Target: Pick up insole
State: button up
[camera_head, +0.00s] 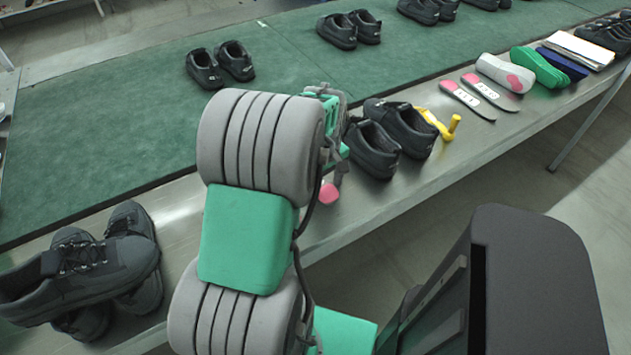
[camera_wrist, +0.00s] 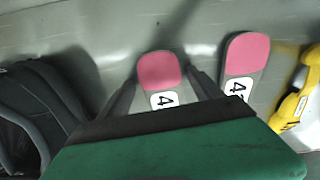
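In the wrist view, an insole (camera_wrist: 160,72) with a pink end and a white label marked 4 lies between the two fingers of my gripper (camera_wrist: 165,85). The fingers stand apart at its sides; contact is not clear. A second, similar insole (camera_wrist: 247,58) lies to the right, outside the fingers. The green gripper body hides their lower parts. In the head view my arm hides most of the gripper. One pink insole end (camera_head: 329,193) shows below it on the metal bench; I cannot tell which insole it is.
A dark shoe (camera_wrist: 35,115) is left and a yellow tool (camera_wrist: 297,105) right in the wrist view. In the head view, black shoes (camera_head: 372,150) stand beyond the gripper, with another yellow tool (camera_head: 452,127) and more insoles (camera_head: 467,100) farther right. A green belt (camera_head: 110,150) runs behind.

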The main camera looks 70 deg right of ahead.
jog(key=c, duration=1.2)
